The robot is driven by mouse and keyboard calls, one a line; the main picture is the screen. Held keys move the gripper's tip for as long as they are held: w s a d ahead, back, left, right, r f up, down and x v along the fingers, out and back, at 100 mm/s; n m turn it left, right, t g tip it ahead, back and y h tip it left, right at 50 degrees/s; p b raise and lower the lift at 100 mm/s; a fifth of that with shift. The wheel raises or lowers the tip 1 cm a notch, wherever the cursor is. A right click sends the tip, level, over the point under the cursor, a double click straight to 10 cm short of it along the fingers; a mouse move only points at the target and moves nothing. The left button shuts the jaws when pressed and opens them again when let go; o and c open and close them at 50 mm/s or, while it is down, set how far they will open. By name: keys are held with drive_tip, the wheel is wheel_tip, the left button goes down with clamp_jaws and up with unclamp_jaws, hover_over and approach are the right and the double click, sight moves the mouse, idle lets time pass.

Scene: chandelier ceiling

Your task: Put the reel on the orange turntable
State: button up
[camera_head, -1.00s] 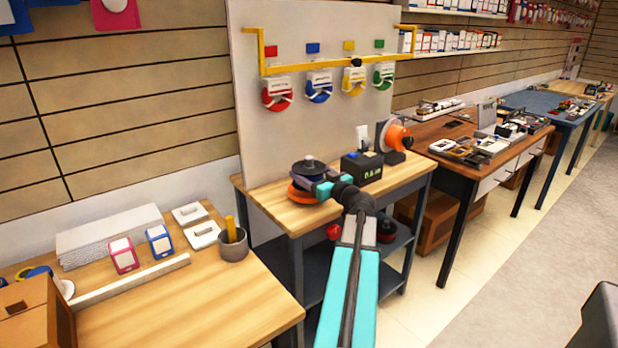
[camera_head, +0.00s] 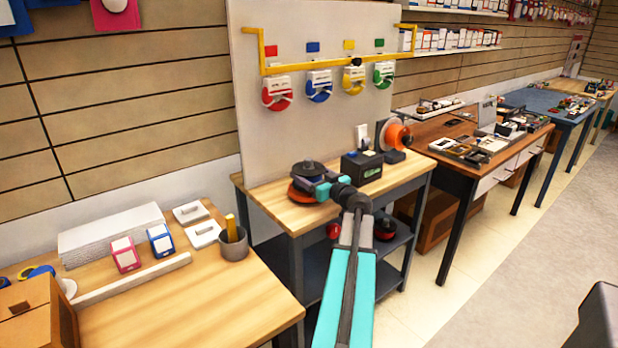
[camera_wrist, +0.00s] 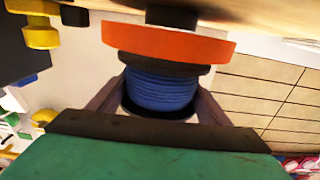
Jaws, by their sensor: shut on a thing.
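The orange turntable (camera_head: 302,191) is on the wooden top of the middle bench. In the wrist view, which looks upside down, its orange disc (camera_wrist: 168,43) fills the upper middle. The reel has a blue winding (camera_wrist: 162,92) and dark flanges; its dark top (camera_head: 308,168) shows in the head view. My gripper (camera_head: 318,180) is shut on the reel, with one finger on each side in the wrist view (camera_wrist: 155,98). The reel is upright over the disc, its flange against or very near it. Any small gap is hard to see.
A dark box (camera_head: 362,166) stands just right of the turntable, close to my gripper. An orange spool on a stand (camera_head: 395,136) is behind it. A pegboard (camera_head: 320,110) with coloured holders rises at the back. A grey cup (camera_head: 233,243) stands on the left table.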

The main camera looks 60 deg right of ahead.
drive_tip(key=shift+f, duration=0.8)
drive_tip(key=shift+f, duration=0.15)
drive_tip(key=o, duration=1.4)
drive_tip(key=shift+s, duration=0.1)
drive_tip(key=b+v, duration=0.2)
drive_tip(key=v, duration=0.9)
drive_tip(key=shift+s+a+b, duration=0.2)
drive_tip(key=shift+s+b, duration=0.15)
